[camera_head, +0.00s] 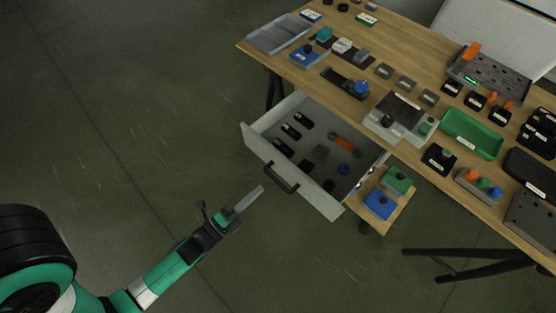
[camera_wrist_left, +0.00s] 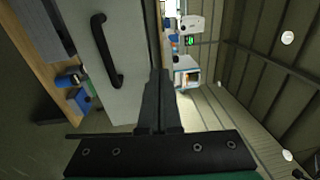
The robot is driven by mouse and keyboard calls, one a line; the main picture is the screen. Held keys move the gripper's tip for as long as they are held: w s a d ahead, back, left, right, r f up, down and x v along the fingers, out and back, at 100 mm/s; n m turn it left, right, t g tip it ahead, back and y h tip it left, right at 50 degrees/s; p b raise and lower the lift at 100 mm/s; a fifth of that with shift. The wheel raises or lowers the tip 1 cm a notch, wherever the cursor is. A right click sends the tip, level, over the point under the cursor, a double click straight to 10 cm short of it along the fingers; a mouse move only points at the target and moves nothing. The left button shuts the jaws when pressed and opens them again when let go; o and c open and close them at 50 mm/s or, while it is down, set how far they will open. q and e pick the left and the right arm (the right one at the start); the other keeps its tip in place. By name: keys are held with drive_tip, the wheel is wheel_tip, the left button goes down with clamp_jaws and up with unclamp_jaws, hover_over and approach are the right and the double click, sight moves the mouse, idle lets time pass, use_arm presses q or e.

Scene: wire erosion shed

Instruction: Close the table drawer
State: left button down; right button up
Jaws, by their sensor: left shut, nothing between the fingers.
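The table drawer (camera_head: 258,149) is pulled out from under the wooden table (camera_head: 415,70) in the head view. Its light front panel carries a black handle (camera_head: 281,179). Several small dark items, an orange piece and a blue piece lie inside it. My left gripper (camera_head: 261,189) is shut and empty, a little in front of the drawer front, left of and below the handle. In the left wrist view the shut fingers (camera_wrist_left: 155,90) point toward the front panel (camera_wrist_left: 125,40), and the black handle (camera_wrist_left: 106,50) is to their left. My right gripper does not show.
A small wooden side shelf (camera_head: 382,207) with a green and a blue block sits at the drawer's right. The table top is crowded with a grey tray (camera_head: 278,34), a green tray (camera_head: 472,133) and several small devices. The floor in front of the drawer is clear.

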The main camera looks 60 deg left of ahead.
use_arm(q)
drive_tip(key=s+f+g, duration=0.1)
drive_tip(key=s, duration=0.3)
drive_tip(key=b, duration=0.3)
approach(284, 162)
drive_tip(key=shift+n+y, duration=0.4)
drive_tip(key=x, duration=0.6)
drive_tip(key=shift+w+d, duration=0.15)
drive_tip(key=shift+d, duration=0.2)
drive_tip(key=shift+w+a, duration=0.1)
drive_tip(key=shift+w, duration=0.3)
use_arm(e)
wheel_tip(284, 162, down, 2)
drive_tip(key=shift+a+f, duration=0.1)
use_arm(q)
drive_tip(key=shift+a, duration=0.1)
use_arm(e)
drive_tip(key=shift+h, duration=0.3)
